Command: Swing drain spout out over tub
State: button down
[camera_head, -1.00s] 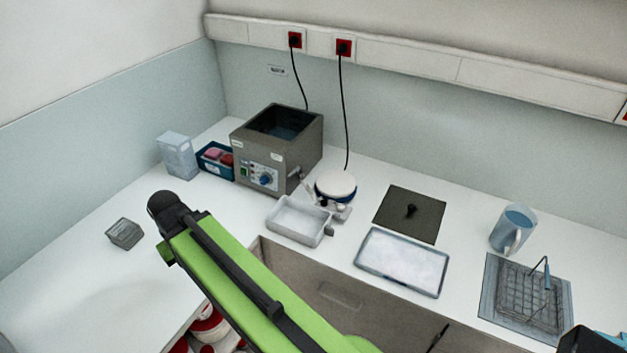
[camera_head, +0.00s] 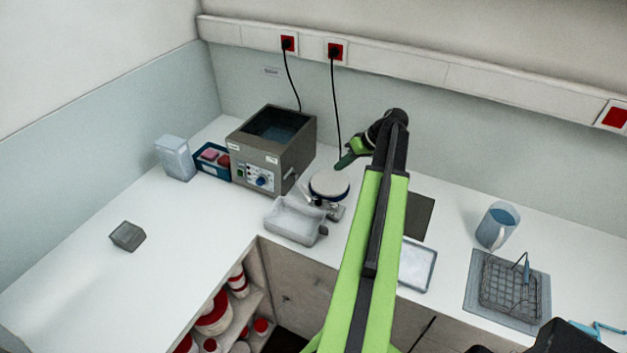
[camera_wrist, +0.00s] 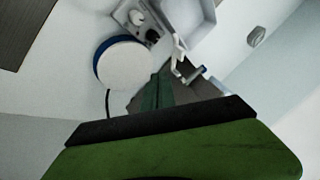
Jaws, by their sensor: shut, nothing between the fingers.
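The grey heated bath (camera_head: 271,150) stands at the back left of the worktop with water in it. Its small drain spout (camera_head: 290,175) is on the right side wall; the wrist view shows a pale, angled spout piece (camera_wrist: 179,48) close to the bath's grey wall (camera_wrist: 198,90). The white tub (camera_head: 295,222) stands in front of the bath and shows at the top of the wrist view (camera_wrist: 187,14). My gripper (camera_head: 344,162) is shut and empty, above and right of the bath, behind the round white-topped device. Its green fingers (camera_wrist: 155,92) point toward the spout, apart from it.
The round device (camera_head: 329,183) with a blue rim stands right of the bath, close to the spout. Two black cables hang behind. A blue jug (camera_head: 497,226), a tray (camera_head: 417,265) and a wire rack (camera_head: 510,285) are at right. The left worktop is mostly clear.

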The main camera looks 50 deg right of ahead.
aim_at(303, 188)
jog(key=b+x, duration=0.4)
jog(key=x, duration=0.1)
jog(key=b+x, duration=0.5)
jog(key=x, duration=0.1)
jog(key=shift+s+f, duration=0.2)
jog(key=a, duration=0.1)
jog(key=a+r+p, duration=0.1)
jog(key=shift+w+a, duration=0.3)
jog(key=shift+w, duration=0.05)
jog(key=shift+w+a, duration=0.25)
jog(key=shift+a, duration=0.2)
jog(key=shift+d+r, duration=0.1)
